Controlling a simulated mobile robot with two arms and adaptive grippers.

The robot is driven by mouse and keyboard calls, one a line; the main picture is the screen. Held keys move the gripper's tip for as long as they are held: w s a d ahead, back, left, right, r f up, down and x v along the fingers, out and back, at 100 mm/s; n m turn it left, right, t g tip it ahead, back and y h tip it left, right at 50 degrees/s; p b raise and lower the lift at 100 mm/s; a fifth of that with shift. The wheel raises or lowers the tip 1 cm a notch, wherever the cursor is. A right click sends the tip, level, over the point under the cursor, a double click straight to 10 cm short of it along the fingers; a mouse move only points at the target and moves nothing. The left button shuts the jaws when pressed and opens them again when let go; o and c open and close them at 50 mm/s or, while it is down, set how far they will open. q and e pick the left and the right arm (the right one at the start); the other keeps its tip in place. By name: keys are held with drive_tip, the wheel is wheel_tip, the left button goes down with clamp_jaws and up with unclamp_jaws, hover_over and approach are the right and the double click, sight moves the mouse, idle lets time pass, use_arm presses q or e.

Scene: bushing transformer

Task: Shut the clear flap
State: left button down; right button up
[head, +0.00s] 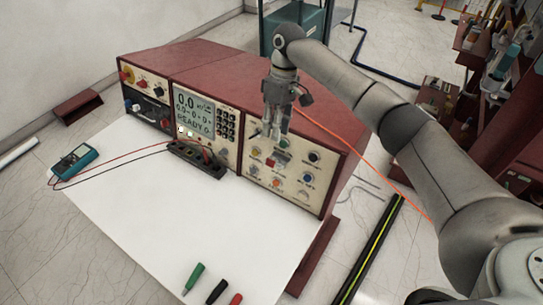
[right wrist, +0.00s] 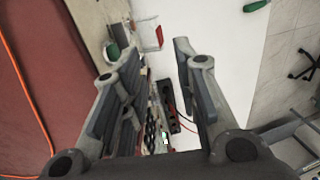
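The clear flap (right wrist: 148,34) shows in the right wrist view as a small see-through plate standing out from the instrument's front panel, with red at its right edge. It appears raised. In the head view, the flap is too small to make out clearly near the red spot on the right-hand panel, just below my gripper. My right gripper (head: 275,137) hangs in front of the upper part of that panel. In the right wrist view its two fingers (right wrist: 150,85) are spread apart with nothing between them, and the flap lies beyond the fingertips. My left gripper is not in view.
The red instrument case (head: 215,75) carries knobs and a display. A black terminal block (head: 197,160) stands before it on a white mat (head: 150,225). A teal multimeter (head: 75,161) with leads lies left. Green, black and red handles lie in front. An orange cable (head: 345,137) runs behind the gripper.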

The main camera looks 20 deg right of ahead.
sight(271, 161)
drive_tip(key=f+p, duration=0.1)
drive_tip(key=f, duration=0.2)
drive_tip(key=a+f+p, duration=0.1)
drive_tip(key=f, duration=0.2)
drive_tip(key=s+f+p, duration=0.1)
drive_tip(key=f, duration=0.2)
drive_tip(key=shift+s+a+f, duration=0.1)
drive_tip(key=shift+a, duration=0.15)
drive_tip(key=shift+a+f, duration=0.1)
drive_tip(key=shift+f, duration=0.5)
